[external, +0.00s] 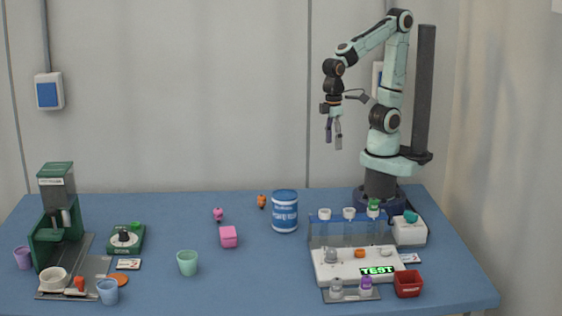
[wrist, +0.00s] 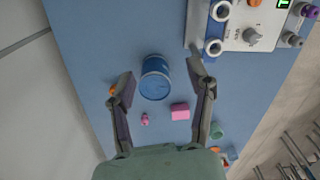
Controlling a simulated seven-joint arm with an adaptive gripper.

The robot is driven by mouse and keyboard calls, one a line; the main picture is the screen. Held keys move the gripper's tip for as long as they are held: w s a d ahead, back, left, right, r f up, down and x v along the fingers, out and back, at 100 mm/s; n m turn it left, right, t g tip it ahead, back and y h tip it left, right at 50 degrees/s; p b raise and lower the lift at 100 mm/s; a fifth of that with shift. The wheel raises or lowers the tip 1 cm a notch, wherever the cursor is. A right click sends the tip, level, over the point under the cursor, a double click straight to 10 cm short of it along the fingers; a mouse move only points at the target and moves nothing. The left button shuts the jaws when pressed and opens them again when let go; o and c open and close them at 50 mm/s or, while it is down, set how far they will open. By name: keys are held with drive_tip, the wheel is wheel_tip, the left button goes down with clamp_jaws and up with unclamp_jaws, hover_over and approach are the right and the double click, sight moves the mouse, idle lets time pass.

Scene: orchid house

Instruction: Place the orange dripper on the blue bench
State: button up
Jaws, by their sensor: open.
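A small orange piece (external: 262,201), which looks like the orange dripper, sits at the back of the blue bench (external: 170,215), left of the blue-and-white can. In the wrist view the orange piece (wrist: 112,90) is partly hidden behind my left finger. A similar pink piece (external: 218,214) stands to its left in the external view. My gripper (external: 333,142) is open and empty, high above the back of the bench, to the right of the orange piece. The wrist view shows my gripper (wrist: 160,69) with its fingers spread and the can far below between them.
The can (external: 285,212) stands close beside the orange piece. A pink cube (external: 229,237) and a green cup (external: 187,263) are in front. A tube rack and white device (external: 345,267) occupy the right, and a green machine (external: 57,215) the left. The back left-middle is clear.

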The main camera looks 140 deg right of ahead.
drive_tip(key=s+a+n, duration=0.6)
drive_tip(key=s+n, duration=0.1)
drive_tip(key=shift+s+r+y, duration=0.15)
drive_tip(key=shift+r+y, duration=0.05)
drive_tip(key=shift+y, duration=0.1)
